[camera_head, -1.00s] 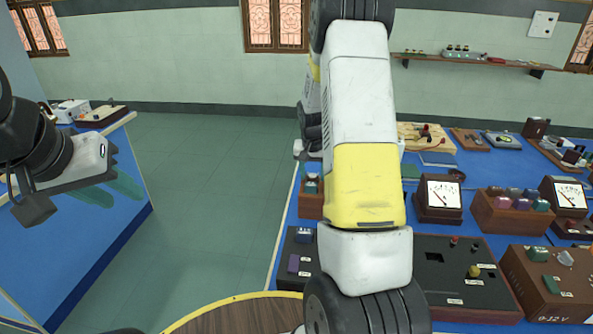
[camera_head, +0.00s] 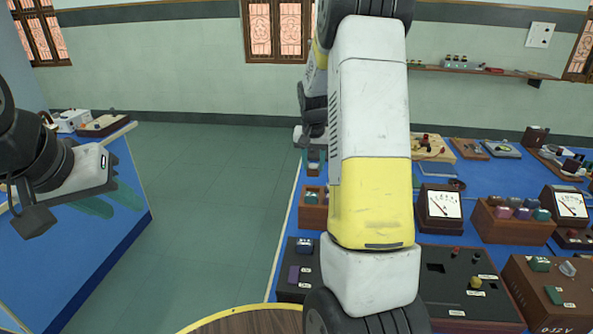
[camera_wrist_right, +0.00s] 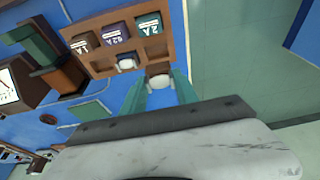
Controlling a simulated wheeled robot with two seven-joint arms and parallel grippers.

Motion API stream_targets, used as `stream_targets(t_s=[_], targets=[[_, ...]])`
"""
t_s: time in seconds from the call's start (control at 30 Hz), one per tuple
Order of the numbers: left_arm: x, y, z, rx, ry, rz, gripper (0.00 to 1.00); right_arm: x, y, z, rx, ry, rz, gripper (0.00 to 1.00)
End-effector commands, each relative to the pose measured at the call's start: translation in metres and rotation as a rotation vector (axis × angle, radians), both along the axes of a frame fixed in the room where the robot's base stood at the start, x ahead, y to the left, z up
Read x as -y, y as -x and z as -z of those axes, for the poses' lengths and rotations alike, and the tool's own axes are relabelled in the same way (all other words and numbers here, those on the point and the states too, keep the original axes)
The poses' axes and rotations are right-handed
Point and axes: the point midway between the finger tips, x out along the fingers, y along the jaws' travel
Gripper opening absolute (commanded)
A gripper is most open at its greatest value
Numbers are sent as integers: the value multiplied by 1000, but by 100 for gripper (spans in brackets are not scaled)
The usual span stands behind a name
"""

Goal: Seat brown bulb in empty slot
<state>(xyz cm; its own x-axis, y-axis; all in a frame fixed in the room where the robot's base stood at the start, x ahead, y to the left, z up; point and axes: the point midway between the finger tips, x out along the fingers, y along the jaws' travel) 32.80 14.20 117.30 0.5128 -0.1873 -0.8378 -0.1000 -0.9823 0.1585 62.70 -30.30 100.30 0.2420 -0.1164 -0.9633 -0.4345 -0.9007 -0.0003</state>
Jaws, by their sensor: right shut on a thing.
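My right gripper (camera_wrist_right: 158,93) has its teal fingers shut on the brown bulb (camera_wrist_right: 159,70), which has a pale rounded part and shows beside the rack's edge in the right wrist view. In the head view the right gripper (camera_head: 315,160) hangs small and partly hidden behind my arm, above the small wooden rack (camera_head: 312,217). My left gripper (camera_head: 110,201) is open and empty at the left, with its teal fingers apart.
Right of my arm, the blue bench holds a meter (camera_head: 439,208), a rack of coloured blocks (camera_head: 511,226), and dark control boxes (camera_head: 465,290). Another blue bench (camera_head: 125,225) stands at the left. Green floor lies between the benches.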

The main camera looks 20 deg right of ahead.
Motion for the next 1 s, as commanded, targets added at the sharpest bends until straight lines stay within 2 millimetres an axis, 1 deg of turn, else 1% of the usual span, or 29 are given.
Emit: stream_targets(t_s=[0.03,0.1,0.3,0.73,1.0], targets=[[0,0,0,0,0,0,36,0,-1,-9,2,0,1,0],[0,0,0,0,0,0,36,0,0,-17,2,1,1,0],[0,0,0,0,0,0,36,0,0,-32,0,0,1,0],[0,0,0,0,0,0,36,0,0,-52,0,0,0,0],[0,0,0,0,0,0,36,-2,0,-53,-1,0,-2,0]])
